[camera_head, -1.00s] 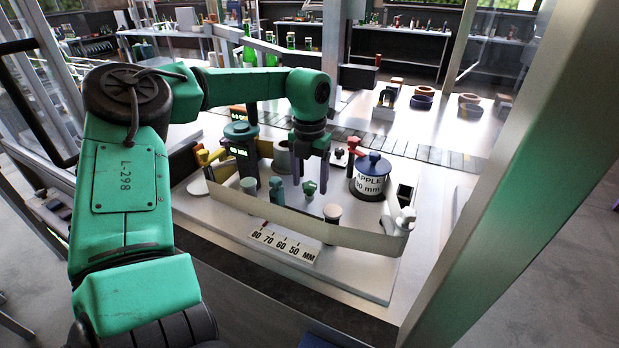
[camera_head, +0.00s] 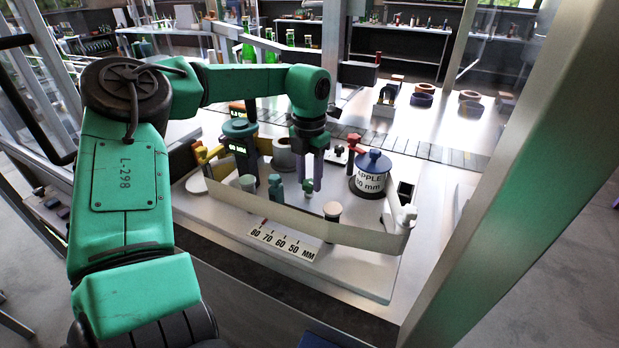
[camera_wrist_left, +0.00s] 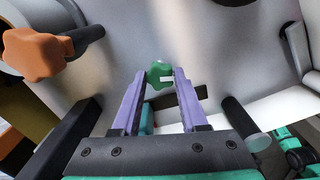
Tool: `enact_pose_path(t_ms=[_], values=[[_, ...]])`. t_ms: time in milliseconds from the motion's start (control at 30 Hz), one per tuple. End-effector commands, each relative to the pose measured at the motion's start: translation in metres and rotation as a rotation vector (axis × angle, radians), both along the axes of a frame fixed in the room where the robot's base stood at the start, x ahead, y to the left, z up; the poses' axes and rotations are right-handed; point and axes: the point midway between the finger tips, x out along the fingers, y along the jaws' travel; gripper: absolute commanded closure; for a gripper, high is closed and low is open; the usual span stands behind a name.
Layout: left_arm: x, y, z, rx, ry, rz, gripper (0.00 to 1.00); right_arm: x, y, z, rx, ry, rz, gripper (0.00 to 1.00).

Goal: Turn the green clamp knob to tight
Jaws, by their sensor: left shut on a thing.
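The green clamp knob (camera_head: 307,187) stands on the light plate of the fixture, beneath my left gripper (camera_head: 314,182). In the left wrist view the knob (camera_wrist_left: 158,72) is a lobed green head with a small white mark. It sits between the purple fingertips of my left gripper (camera_wrist_left: 161,80), which is shut on it. The fingers point down at the knob and hide part of it in the head view. My right gripper is not in view.
A pale curved band (camera_head: 300,219) runs along the front of the fixture, with a millimetre scale plate (camera_head: 282,243) before it. A labelled drum with a blue lid (camera_head: 371,178) stands at right. An orange knob (camera_wrist_left: 38,55) shows in the left wrist view.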

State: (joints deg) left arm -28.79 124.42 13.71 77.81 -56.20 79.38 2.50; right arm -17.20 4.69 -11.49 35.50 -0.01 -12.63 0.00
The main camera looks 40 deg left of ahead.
Motion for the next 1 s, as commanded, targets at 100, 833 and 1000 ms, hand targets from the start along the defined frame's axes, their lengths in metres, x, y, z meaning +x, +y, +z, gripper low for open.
enact_pose_path(t_ms=[100,833,1000], values=[[0.0007,0.0006,0.0011,0.002,-0.003,-0.100,1.00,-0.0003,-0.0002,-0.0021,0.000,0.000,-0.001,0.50],[0.0011,0.0006,0.0027,0.003,-0.004,-0.793,1.00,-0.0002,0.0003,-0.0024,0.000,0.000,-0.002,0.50],[0.0012,0.0007,0.0029,0.003,-0.005,-0.953,1.00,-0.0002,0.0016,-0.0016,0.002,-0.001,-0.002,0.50]])
